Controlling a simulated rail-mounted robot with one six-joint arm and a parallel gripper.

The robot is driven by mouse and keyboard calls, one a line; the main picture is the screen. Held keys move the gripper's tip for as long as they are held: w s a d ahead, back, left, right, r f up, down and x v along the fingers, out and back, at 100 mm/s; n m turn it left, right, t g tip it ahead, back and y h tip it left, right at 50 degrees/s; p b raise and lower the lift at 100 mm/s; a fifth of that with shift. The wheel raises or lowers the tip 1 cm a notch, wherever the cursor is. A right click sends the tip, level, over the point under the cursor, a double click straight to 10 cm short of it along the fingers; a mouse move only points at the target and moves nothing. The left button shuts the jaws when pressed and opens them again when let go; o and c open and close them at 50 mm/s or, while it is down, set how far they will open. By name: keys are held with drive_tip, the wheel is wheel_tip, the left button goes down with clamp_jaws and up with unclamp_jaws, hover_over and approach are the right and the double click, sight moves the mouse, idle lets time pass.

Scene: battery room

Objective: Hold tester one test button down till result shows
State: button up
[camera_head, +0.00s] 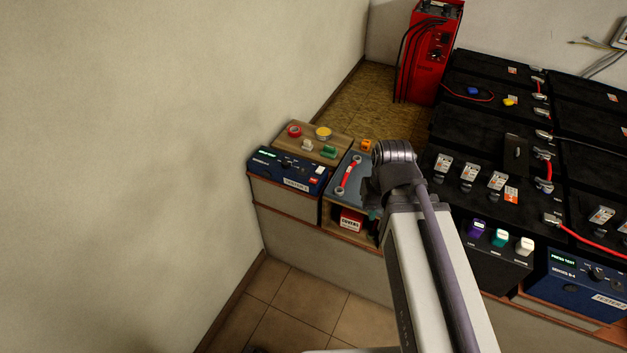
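Tester one (272,172) is a dark blue box at the left end of the low bench, against the wall. Its front carries a label reading TESTER 1 (296,184). A small lit green display (265,155) is on its upper left; its text is too small to read. Small dark controls sit on its face, but I cannot tell which is the test button. My gripper (371,196) is to the right of tester one and apart from it, over the grey tray. My own arm mostly hides it, so its fingers cannot be made out.
A wooden board (290,135) with small coloured parts lies behind tester one. A grey tray (340,190) holds a red link. A red box (351,220) sits below. Black batteries (465,130) fill the right. Tester two (575,290) shows PRESS TEST. Floor at front left is clear.

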clamp_jaws()
idle(1.1)
